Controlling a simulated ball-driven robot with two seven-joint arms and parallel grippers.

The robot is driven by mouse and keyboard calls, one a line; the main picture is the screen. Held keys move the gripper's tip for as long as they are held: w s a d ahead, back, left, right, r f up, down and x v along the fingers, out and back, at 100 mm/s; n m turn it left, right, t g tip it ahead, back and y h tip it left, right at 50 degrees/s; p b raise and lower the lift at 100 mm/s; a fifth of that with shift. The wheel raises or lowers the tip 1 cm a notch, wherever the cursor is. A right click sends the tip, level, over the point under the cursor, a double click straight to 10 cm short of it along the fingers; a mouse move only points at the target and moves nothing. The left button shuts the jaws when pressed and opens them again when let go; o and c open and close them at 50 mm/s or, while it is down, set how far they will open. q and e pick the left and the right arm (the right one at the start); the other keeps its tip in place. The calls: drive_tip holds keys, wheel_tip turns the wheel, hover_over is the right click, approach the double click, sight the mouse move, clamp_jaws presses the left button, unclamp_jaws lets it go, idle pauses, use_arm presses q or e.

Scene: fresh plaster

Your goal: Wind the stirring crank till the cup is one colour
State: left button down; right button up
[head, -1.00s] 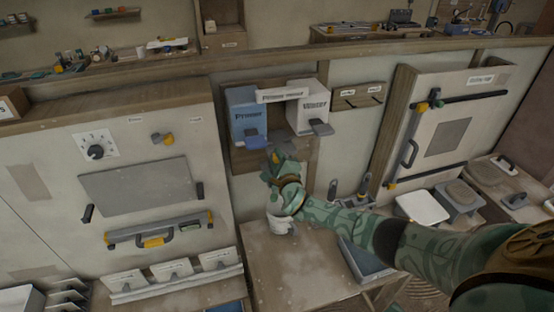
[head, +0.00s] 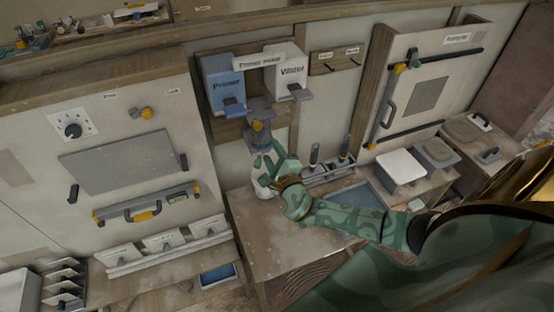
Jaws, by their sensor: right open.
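The primer mixer (head: 259,62) hangs on the wall, with a blue Primer box (head: 218,88) and a white Water box (head: 287,72). A grey part with a yellow piece (head: 258,126), which may be the stirring crank, sits below them. A white cup (head: 262,188) stands below that on the wooden table, partly behind my right gripper. My right gripper (head: 262,153) is open just under the yellow piece and close to the cup; I cannot tell whether it touches either. The cup's contents are hidden. My left gripper is not in view.
A grey caddy with tools (head: 330,176) and a blue-grey tray (head: 358,196) lie to the right of the cup. A panel with a dial (head: 73,130) and handles stands at the left. The front of the table (head: 275,242) is bare.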

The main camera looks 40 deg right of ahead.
drive_tip(key=shift+v, duration=1.6)
drive_tip(key=shift+f, duration=0.1)
